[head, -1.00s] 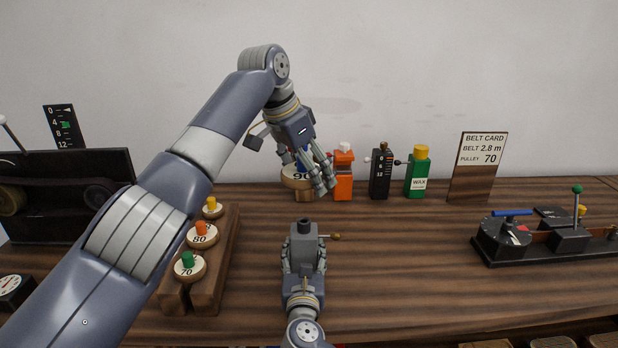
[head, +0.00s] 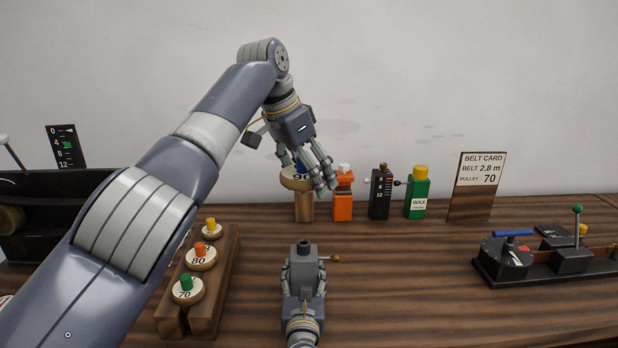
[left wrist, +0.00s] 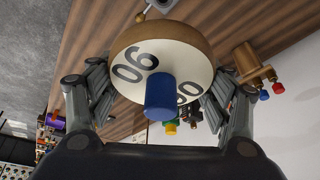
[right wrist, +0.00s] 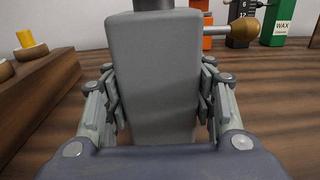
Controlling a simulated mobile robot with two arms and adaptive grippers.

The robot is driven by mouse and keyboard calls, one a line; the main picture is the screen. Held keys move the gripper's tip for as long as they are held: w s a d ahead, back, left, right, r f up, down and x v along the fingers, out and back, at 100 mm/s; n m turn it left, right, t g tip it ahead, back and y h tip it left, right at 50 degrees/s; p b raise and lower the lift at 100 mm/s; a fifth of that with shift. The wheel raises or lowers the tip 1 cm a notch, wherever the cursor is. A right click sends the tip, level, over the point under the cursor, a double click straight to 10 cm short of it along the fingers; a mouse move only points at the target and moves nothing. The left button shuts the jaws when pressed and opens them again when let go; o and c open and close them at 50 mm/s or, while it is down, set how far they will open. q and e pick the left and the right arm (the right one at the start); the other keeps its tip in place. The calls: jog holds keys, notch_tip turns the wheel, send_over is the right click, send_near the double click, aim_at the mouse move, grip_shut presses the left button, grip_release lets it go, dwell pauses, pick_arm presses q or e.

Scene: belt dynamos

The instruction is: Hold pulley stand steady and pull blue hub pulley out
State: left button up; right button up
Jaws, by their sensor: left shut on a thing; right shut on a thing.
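The blue hub pulley, a pale wooden disc marked 90 (head: 293,184), is in the air toward the back of the table. Its blue hub (left wrist: 160,95) faces the camera in the left wrist view. My left gripper (head: 316,178) is shut on the disc's rim, with fingers on both sides. The grey pulley stand (head: 304,252) is upright on the table, with a dark top and a brass side knob (head: 335,258). My right gripper (right wrist: 157,105) is shut on the stand's body from both sides. The pulley is apart from the stand.
A wooden rack (head: 214,277) with yellow, orange and green hub pulleys stands left. Behind are a wooden post (head: 304,208), an orange bottle (head: 343,205), a black device (head: 380,200), a green wax bottle (head: 418,200) and the belt card (head: 477,188).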

jog(key=shift+f, duration=0.2)
jog(key=o, duration=1.6)
jog(key=shift+c, duration=0.2)
jog(key=shift+o, duration=0.4)
jog(key=shift+r, duration=0.1)
jog(key=shift+s, duration=0.15)
